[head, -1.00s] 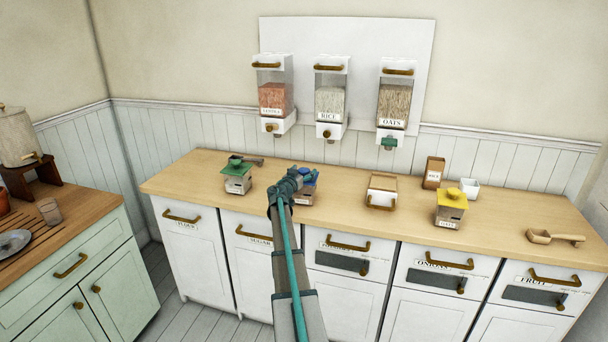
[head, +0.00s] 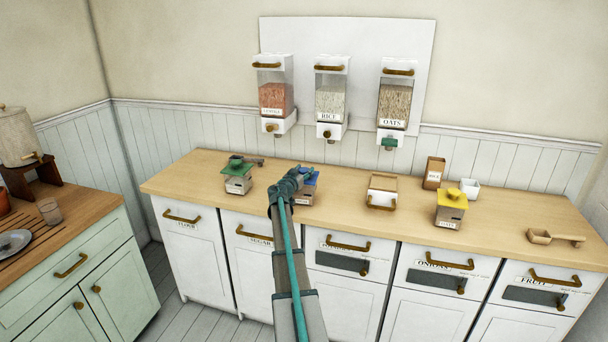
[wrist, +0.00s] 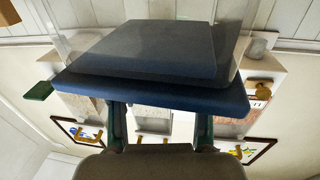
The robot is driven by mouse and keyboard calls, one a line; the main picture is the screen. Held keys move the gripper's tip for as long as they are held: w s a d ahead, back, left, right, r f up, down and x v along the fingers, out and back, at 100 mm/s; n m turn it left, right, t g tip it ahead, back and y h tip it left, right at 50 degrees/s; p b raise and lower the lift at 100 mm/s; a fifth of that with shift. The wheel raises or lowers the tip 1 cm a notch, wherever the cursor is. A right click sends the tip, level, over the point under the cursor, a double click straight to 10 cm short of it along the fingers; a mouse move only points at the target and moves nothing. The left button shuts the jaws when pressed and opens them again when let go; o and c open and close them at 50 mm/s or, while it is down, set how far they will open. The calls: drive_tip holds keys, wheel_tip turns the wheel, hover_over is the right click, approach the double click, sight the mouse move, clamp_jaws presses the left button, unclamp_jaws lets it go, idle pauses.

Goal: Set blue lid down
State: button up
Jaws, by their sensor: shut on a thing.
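The blue lid (head: 312,179) shows partly behind my gripper (head: 303,174) in the head view, at a small canister (head: 305,198) on the counter. My arm hides part of both. In the wrist view the blue lid (wrist: 160,88) fills the upper middle, broad and flat with a raised step. My gripper's two dark fingers (wrist: 160,122) reach up to its near edge and are shut on it. I cannot tell whether the lid touches the canister.
A green-lidded canister (head: 238,182) with a scoop stands left. A wooden-topped white box (head: 382,190), a yellow-lidded canister (head: 450,212) and a wooden scoop (head: 553,238) are right. Three dispensers (head: 331,98) hang behind. Bare counter lies between these things.

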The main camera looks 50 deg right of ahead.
drive_tip(key=shift+r, duration=0.55)
drive_tip(key=s+a+r+b, duration=0.6)
drive_tip(key=s+a+r, duration=0.35)
drive_tip(key=r, duration=0.25)
drive_tip(key=w+a+f+n+t+y, duration=0.25)
drive_tip(key=w+a+t, duration=0.2)
drive_tip(key=a, duration=0.45)
drive_tip(key=w+a+f+n+t+y, duration=0.25)
drive_tip(key=w+a, duration=0.25)
drive_tip(key=a, duration=0.5)
drive_tip(key=w+a+f+n+t+y, duration=0.1)
drive_tip(key=w+a+n+t+y, duration=0.3)
drive_tip(key=a, duration=0.5)
drive_tip(key=w+a+f+n+t+y, duration=0.1)
drive_tip(key=w+a+n+y, duration=0.1)
drive_tip(key=a, duration=1.7)
drive_tip(key=w+a+f+n+t+y, duration=0.2)
drive_tip(key=a+n+y, duration=0.2)
drive_tip(key=a, duration=1.6)
drive_tip(key=y, duration=0.2)
drive_tip(key=shift+f+y, duration=0.3)
drive_tip(key=shift+d, duration=0.1)
